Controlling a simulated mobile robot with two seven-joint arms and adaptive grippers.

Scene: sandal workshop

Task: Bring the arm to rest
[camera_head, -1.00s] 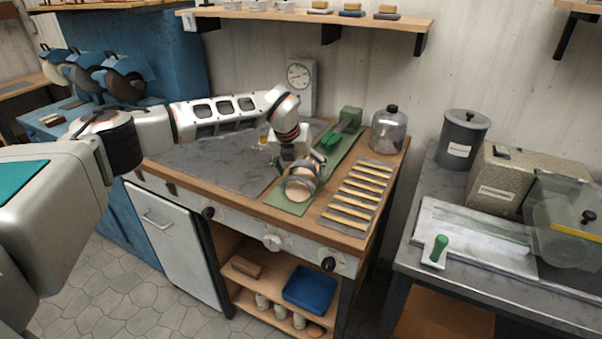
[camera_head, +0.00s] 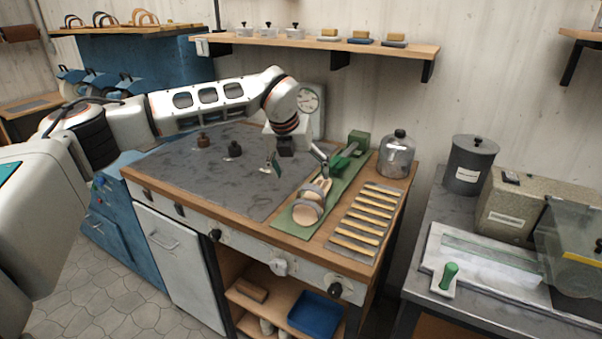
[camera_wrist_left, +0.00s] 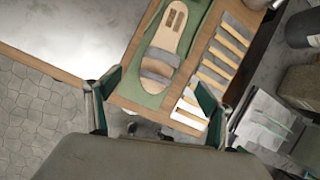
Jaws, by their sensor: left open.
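My left gripper (camera_head: 298,166) is open and empty, above the workbench (camera_head: 215,172) and just behind the sandal. Its two green-padded fingers stand wide apart, and they also show in the left wrist view (camera_wrist_left: 157,100). The sandal (camera_head: 308,211) lies on the green mat (camera_head: 292,225), toe end towards the bench's front edge. In the left wrist view the sandal (camera_wrist_left: 161,62) has a tan sole and a grey strap across it. The fingers look clear of the sandal. My right gripper is out of view.
A rack of light strips (camera_head: 367,222) lies right of the mat. A wall shelf (camera_head: 320,43) hangs above.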

